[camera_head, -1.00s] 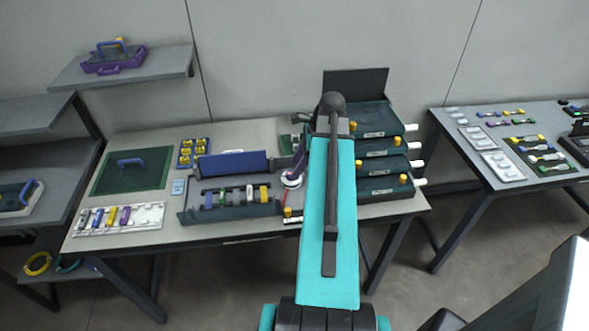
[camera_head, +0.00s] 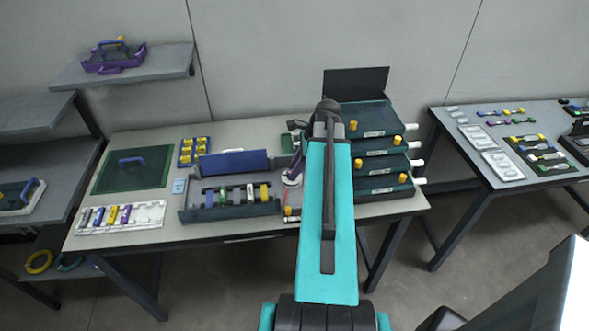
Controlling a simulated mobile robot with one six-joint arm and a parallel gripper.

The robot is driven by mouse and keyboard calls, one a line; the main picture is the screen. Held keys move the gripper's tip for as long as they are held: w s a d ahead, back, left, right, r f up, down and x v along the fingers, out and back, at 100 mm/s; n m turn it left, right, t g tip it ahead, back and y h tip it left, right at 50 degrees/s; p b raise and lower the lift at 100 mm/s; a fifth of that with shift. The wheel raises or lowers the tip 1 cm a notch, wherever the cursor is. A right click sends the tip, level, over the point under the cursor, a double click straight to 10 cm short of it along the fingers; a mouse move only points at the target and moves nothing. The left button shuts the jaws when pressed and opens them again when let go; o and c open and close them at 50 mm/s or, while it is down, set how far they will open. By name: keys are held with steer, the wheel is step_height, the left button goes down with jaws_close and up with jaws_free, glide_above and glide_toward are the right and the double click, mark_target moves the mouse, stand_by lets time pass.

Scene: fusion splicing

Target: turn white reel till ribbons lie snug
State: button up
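The white reel (camera_head: 291,181) sits on the middle table, just right of the dark open tray. My arm reaches over the table and hides part of the area to the reel's right. A dark purple part of my gripper (camera_head: 297,167) shows at the reel, beside or over it. The fingertips are too small and hidden to tell whether they touch the reel or are open. The ribbons cannot be made out at this size.
The dark tray (camera_head: 232,210) with several coloured pieces stands left of the reel, below a blue raised lid (camera_head: 233,163). Stacked dark drawers (camera_head: 381,165) with yellow knobs stand right of my arm. A green mat (camera_head: 132,170) and a white rack (camera_head: 121,218) lie at left.

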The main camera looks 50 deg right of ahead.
steer(key=shift+w+d+r, duration=0.1)
steer(key=shift+n+p, duration=0.55)
steer(key=shift+n, duration=0.15)
steer(key=shift+n+g+y, duration=0.3)
steer(key=shift+n+g, duration=0.1)
steer(key=shift+n, duration=0.4)
steer(key=o, duration=1.1)
steer(key=shift+c, duration=0.2)
steer(key=shift+d, duration=0.1)
steer(key=b+v, duration=0.2)
steer(key=v, duration=1.1)
steer(key=shift+r, duration=0.25)
